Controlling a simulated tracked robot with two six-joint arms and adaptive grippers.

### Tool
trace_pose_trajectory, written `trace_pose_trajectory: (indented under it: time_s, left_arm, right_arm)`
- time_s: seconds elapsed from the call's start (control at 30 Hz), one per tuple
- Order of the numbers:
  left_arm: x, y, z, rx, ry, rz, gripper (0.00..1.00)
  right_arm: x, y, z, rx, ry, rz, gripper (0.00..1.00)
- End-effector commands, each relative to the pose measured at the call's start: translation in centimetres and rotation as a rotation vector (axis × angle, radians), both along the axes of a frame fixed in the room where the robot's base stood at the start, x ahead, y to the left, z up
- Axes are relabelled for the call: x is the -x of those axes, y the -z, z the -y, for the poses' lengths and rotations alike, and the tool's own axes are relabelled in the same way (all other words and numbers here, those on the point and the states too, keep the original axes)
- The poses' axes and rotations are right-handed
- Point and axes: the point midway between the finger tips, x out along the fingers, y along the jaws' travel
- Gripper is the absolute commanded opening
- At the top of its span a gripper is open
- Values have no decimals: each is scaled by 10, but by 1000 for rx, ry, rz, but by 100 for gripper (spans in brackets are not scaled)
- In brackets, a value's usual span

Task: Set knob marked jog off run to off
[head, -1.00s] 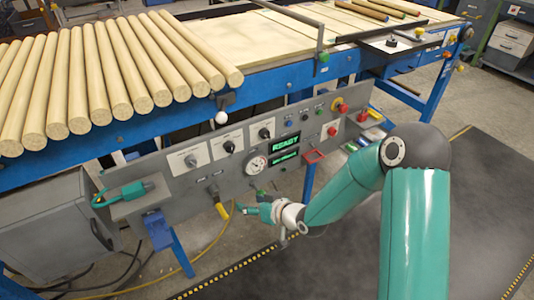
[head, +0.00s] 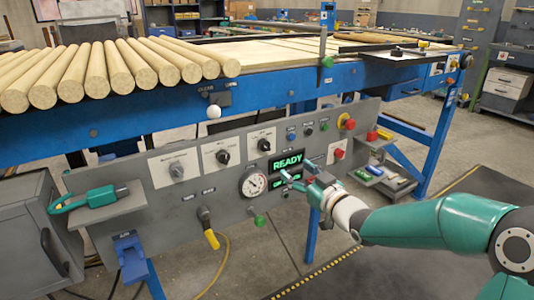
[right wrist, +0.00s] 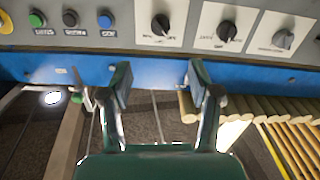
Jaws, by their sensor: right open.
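Three rotary knobs sit on white plates on the grey control panel: a left grey knob (head: 177,170), a middle black knob (head: 223,156) and a right black knob (head: 264,144). Their lettering is too small to read surely, so I cannot tell which is marked jog off run. In the right wrist view the knobs show along the top, at right (right wrist: 283,40), middle (right wrist: 226,29) and left (right wrist: 160,25). My right gripper (head: 299,174) is open and empty, in front of the panel's green display, right of the knobs. Its fingers (right wrist: 158,84) show apart. My left gripper is out of view.
A round gauge (head: 253,185), a green READY display (head: 287,161), a red mushroom button (head: 347,123) and a yellow-ended plug (head: 210,238) are on the panel. A shelf (head: 128,199) with a green tool juts out at left. Wooden rods (head: 120,68) lie above.

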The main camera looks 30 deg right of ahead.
Motion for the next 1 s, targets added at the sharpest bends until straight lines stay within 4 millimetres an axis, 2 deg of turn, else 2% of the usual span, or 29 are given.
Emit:
trace_pose_trajectory:
  time_s: [0.4, 0.6, 0.8, 1.0]
  left_arm:
    - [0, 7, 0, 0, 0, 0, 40]
    - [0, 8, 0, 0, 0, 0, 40]
    - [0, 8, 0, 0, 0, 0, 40]
    - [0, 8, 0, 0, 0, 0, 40]
  right_arm:
    - [-88, 2, -9, 0, -3, -2, 61]
    - [-123, 2, -11, 0, -2, -2, 61]
    - [-143, 1, -13, -1, -2, -1, 61]
    - [-148, 1, -13, 0, -2, -2, 61]
